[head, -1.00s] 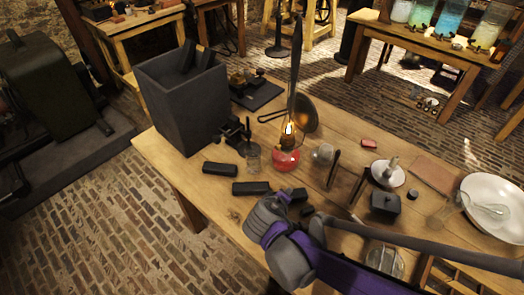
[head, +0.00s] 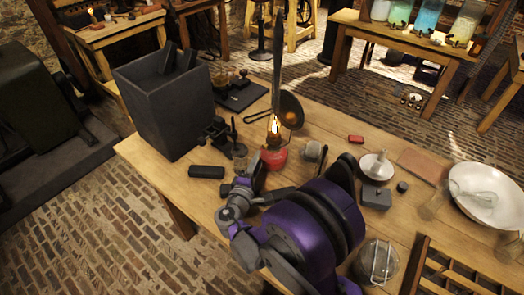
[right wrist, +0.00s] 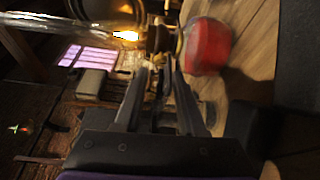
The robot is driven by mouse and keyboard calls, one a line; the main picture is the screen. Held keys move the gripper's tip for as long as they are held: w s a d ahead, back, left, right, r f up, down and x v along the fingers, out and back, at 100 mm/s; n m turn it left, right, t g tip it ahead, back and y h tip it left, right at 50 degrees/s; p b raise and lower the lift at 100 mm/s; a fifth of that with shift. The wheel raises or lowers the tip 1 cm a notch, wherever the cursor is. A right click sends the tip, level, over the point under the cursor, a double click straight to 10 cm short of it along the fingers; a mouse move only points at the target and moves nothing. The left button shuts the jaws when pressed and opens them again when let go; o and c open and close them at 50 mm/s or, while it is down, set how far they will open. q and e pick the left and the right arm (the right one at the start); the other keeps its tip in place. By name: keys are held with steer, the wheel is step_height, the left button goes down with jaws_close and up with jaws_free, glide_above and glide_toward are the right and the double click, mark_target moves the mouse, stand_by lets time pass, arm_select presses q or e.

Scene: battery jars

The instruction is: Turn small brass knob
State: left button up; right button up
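A lit oil lamp with a red base (head: 274,158) and a brass burner stands on the wooden table in the head view. In the right wrist view its red base (right wrist: 208,46) lies on its side in the picture, with the brass burner (right wrist: 165,38) and flame beside it. I cannot make out the small brass knob clearly; it is tiny and partly behind my fingers. My right gripper (right wrist: 162,68) points at the burner, its two fingers apart. In the head view the right gripper (head: 257,172) is just in front of the lamp, partly hidden by my arm. My left gripper is not in view.
A tall dark box (head: 165,105) stands at the table's left. A round dark reflector (head: 290,110) is behind the lamp, and black bars (head: 206,172) lie left of my gripper. A white dish (head: 487,190) and a small grey box (head: 376,197) are at the right.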

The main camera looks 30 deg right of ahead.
mark_target(264, 148)
steer(key=x, duration=0.5)
steer(key=shift+w+d, duration=0.1)
steer(key=shift+w, duration=0.05)
jaws_close()
